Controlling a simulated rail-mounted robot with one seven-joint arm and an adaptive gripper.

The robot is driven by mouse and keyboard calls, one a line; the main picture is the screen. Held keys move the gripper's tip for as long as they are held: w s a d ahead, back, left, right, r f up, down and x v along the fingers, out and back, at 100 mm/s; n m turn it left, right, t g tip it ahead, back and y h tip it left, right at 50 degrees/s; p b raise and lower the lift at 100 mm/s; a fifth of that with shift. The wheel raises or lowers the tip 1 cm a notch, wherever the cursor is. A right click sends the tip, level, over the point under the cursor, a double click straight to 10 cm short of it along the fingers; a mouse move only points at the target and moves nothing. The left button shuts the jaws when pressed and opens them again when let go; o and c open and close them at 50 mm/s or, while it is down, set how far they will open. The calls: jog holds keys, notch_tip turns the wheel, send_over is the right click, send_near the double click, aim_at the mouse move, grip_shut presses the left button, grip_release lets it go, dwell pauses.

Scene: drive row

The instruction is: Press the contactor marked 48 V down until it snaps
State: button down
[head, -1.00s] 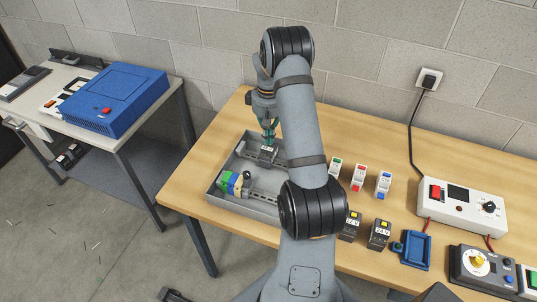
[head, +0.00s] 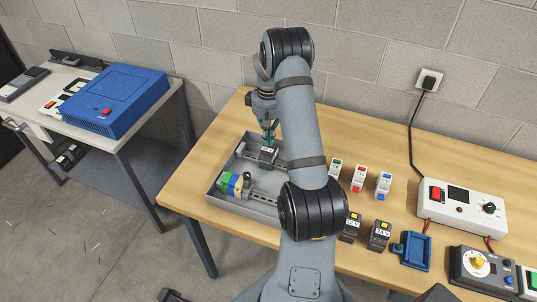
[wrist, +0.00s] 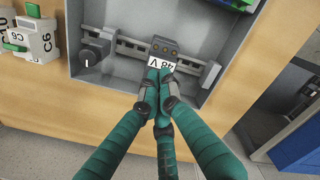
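The contactor marked 48 V (wrist: 163,48) is a dark grey block with a white label. It sits over the metal rail in the grey tray, and it also shows in the head view (head: 268,157). My gripper (wrist: 160,78) has its green fingers drawn together, with the tips at the contactor's label edge. In the head view my gripper (head: 268,142) points down onto the contactor from above. I see nothing held between the fingertips. The fingers hide part of the contactor, and whether it is fully seated on the rail (wrist: 130,44) cannot be told.
The grey tray (head: 213,197) has walls around the rails. Green and blue blocks (head: 231,184) sit on the front rail. Contactors marked 12 V (head: 351,226) and 24 V (head: 380,235) stand outside the tray.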

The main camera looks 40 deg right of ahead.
aim_at(268, 148)
jog(key=shift+f, duration=0.25)
jog(key=shift+f+b, duration=0.75)
jog(key=shift+b, duration=0.1)
jog(key=shift+f, duration=0.1)
dwell(0.4)
notch_tip(268, 148, up, 8)
jog(key=p, duration=0.6)
dwell(0.3)
notch_tip(268, 148, down, 8)
jog(key=b, duration=0.6)
